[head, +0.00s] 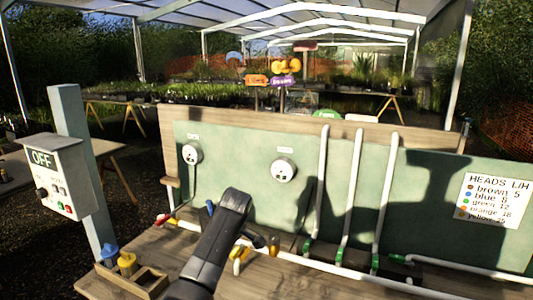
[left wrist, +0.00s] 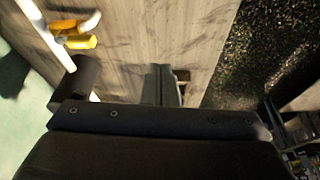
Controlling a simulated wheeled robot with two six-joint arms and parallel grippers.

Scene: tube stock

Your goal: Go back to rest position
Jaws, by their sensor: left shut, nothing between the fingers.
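My left gripper (left wrist: 166,84) shows in the left wrist view with its fingers together and nothing between them, over the bare planks of the wooden bench (left wrist: 135,45). In the head view a dark arm link of mine rises from the bottom edge over the bench, in front of the green panel (head: 255,195); I cannot make out fingertips there. A yellow fitting (left wrist: 80,42) on a white pipe lies to the left of the fingers in the left wrist view, apart from them. My right gripper is in neither view.
A switch box reading OFF (head: 55,175) stands on a post at left. White pipes (head: 354,190) rise along the panel. A sign (head: 494,200) lists heads.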

